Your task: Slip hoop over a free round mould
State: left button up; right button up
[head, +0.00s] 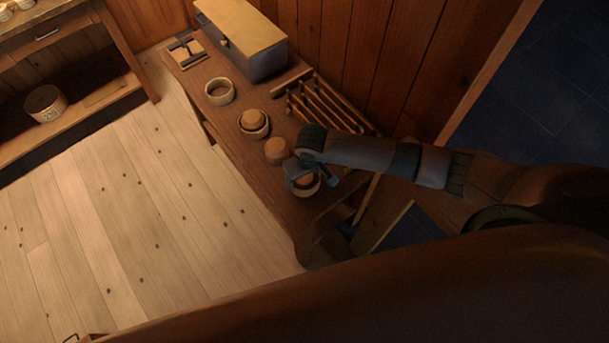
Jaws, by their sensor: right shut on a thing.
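A narrow wooden bench holds the round moulds and hoops. A pale hoop (220,91) lies there with nothing visible inside it. A brown round mould (251,119) stands with a pale hoop (262,133) around its lower part. Another round mould (277,150) stands bare between that one and my right gripper. My right gripper (304,180) is shut on another pale hoop (312,191) at the near end of the bench. Brown shows inside this hoop, but the gripper covers part of it and I cannot tell how it sits. My left gripper is not in view.
A grey box with a wooden lid (243,38) stands at the bench's far end, beside a small board with dark fittings (187,52). A slatted wooden rack (325,104) lies behind the moulds. A shelf with a round box (45,103) is at upper left. The floor (130,220) is clear.

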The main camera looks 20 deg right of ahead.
jog(key=shift+f+p, duration=0.2)
jog(key=shift+p, duration=0.1)
dwell(0.4)
jog(key=o, duration=1.2)
jog(key=shift+c, duration=0.2)
jog(key=shift+o, duration=0.5)
jog(key=shift+r+p, duration=0.75)
jog(key=shift+p, duration=0.25)
jog(key=shift+r, duration=0.2)
jog(key=shift+r+p, duration=0.55)
jog(key=shift+r, duration=2.75)
